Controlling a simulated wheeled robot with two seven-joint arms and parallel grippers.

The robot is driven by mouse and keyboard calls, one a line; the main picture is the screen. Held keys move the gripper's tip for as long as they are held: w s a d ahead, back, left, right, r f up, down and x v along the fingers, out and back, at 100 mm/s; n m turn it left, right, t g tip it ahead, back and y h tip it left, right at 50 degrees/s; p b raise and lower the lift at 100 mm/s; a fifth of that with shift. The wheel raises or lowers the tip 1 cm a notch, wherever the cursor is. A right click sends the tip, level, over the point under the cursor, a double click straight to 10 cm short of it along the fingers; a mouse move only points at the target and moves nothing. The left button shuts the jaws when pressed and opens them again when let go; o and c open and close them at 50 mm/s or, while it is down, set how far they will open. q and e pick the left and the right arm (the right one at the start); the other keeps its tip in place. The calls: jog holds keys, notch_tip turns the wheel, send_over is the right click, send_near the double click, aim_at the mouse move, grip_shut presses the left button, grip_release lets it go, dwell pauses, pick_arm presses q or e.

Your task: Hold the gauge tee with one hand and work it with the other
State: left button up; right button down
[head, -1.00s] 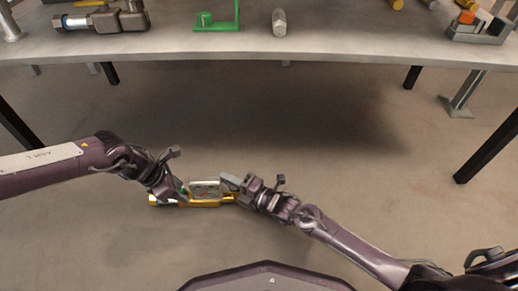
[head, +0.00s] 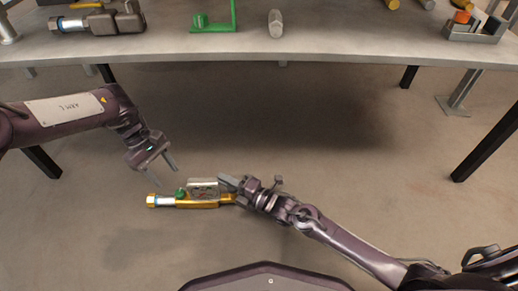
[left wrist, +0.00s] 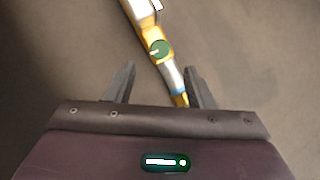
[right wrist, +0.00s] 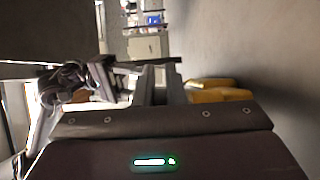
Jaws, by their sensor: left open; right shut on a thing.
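The gauge tee (head: 190,201) is a brass piece with a pale silver block, a green knob and a silver section near its left end. My right gripper (head: 234,187) is shut on its right end and holds it in the air in front of the table. My left gripper (head: 168,167) is open and empty, above and left of the tee, apart from it. In the left wrist view the tee (left wrist: 161,50) with its green knob shows beyond and between the open fingers (left wrist: 158,85). In the right wrist view brass (right wrist: 215,92) shows beside the shut fingers.
A grey table (head: 330,46) stands ahead. On it are a dark metal fitting (head: 98,22), a green stand (head: 213,26), a grey cylinder (head: 275,23) and a grey holder with an orange part (head: 474,27). The floor below is clear between the table legs.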

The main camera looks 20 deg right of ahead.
pick_arm(q)
notch_tip(320, 180, up, 4)
jog(key=w, duration=0.1)
jog(key=s+d+r+n+t+h, duration=0.1)
jog(key=s+d+n+h, duration=0.1)
jog(key=d, duration=1.1)
jog(key=s+d+r+n+t+h, duration=0.2)
jog(key=s+d+h, duration=0.1)
jog(key=d, duration=0.9)
jog(key=shift+s+d+r+n, duration=0.15)
jog(key=shift+s+d+n, duration=0.2)
jog(key=shift+s, duration=0.4)
pick_arm(e)
jog(key=c, duration=1.4)
grip_release()
jog(key=shift+c, duration=0.2)
